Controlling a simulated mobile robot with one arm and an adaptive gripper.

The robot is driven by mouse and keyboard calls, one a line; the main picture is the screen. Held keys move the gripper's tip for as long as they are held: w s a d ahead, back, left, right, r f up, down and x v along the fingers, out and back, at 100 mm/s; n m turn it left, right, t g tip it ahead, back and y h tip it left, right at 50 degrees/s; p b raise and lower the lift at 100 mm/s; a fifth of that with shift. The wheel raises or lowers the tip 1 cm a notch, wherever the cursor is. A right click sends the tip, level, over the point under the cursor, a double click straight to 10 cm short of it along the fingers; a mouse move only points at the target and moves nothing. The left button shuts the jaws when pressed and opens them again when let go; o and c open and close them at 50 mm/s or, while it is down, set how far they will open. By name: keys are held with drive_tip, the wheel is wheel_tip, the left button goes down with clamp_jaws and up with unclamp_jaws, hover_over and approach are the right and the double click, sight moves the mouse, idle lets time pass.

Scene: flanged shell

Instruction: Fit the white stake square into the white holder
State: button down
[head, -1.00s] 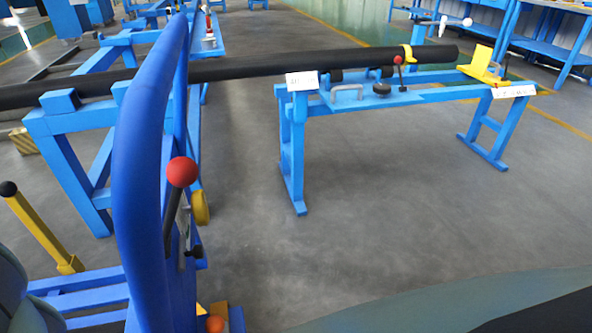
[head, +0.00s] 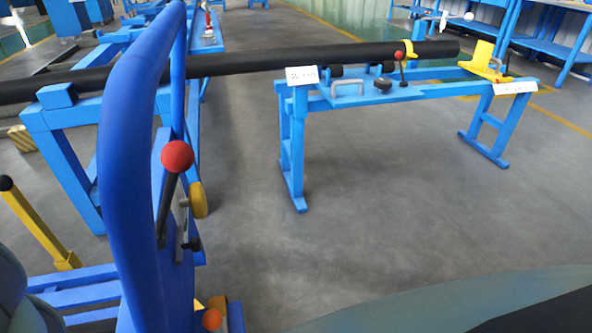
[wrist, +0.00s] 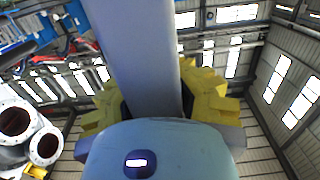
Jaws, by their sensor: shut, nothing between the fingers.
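I cannot pick out the white stake square or the white holder for sure in either view. In the wrist view, my gripper (wrist: 160,145) shows as a blue-grey body at the bottom centre, shut and empty. A pale grey bar hides much of the middle, and the fingertips are not clear. Two white round tubes (wrist: 38,130) with dark open ends stand at the left edge of the wrist view, apart from my gripper. My gripper does not show in the head view.
A tall blue arched frame (head: 125,180) with a red-knobbed lever (head: 178,157) stands close on the left. A long black pipe (head: 245,63) crosses the scene above a blue bench (head: 430,93). A yellow bracket (head: 480,62) sits at its right. The grey floor (head: 370,200) in front is clear.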

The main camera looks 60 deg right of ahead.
drive_tip(key=shift+f+b, duration=1.65)
drive_tip(key=shift+f, duration=0.25)
drive_tip(key=c, duration=1)
unclamp_jaws()
drive_tip(key=shift+f, duration=0.1)
drive_tip(key=shift+o, duration=0.2)
drive_tip(key=v, duration=1.2)
